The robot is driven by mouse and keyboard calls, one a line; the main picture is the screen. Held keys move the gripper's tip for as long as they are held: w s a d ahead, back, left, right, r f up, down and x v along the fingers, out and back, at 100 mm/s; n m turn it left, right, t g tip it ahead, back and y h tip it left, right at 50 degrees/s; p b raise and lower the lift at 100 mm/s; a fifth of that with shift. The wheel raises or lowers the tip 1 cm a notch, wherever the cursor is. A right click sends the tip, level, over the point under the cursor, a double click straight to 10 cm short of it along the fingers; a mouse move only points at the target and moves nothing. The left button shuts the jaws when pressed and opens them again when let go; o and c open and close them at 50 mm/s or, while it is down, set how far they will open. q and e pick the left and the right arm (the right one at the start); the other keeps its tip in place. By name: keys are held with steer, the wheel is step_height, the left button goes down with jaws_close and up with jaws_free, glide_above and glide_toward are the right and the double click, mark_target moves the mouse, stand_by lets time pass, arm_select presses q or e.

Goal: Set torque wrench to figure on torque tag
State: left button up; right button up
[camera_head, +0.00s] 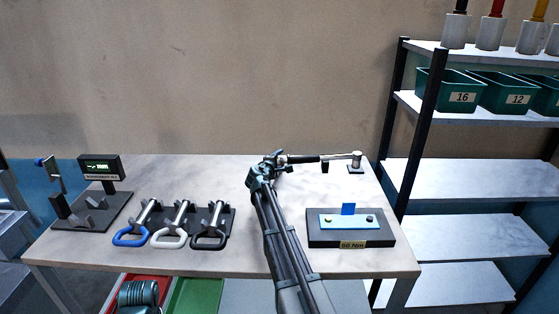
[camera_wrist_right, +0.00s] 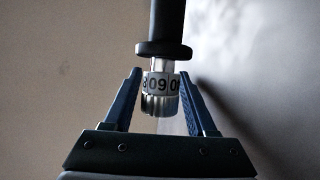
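The torque wrench (camera_head: 303,159) lies level near the back right of the table, with a black grip and a bright shaft. My right gripper (camera_head: 273,158) is at its left end. In the right wrist view the fingers of the right gripper (camera_wrist_right: 160,80) stand either side of the white number ring (camera_wrist_right: 160,84) and ribbed end; whether they press on it is unclear. The ring shows "09" in front, with partly hidden digits beside it. The torque tag (camera_head: 353,244), on the front of a dark block, seems to read 50 or 60 Nm.
A post on a base (camera_head: 356,162) stands at the wrench's right end. A dark block with a blue plate (camera_head: 346,222) is front right. Blue, white and black-handled tools (camera_head: 170,238) and a lit display (camera_head: 99,167) are left. A shelf rack (camera_head: 455,185) stands right.

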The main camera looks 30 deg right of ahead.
steer(key=shift+o, duration=0.7)
steer(key=p+v, duration=0.3)
steer(key=v, duration=1)
steer(key=shift+s+a+r, duration=0.1)
steer(key=shift+s+a, duration=0.15)
steer(key=shift+s, duration=0.05)
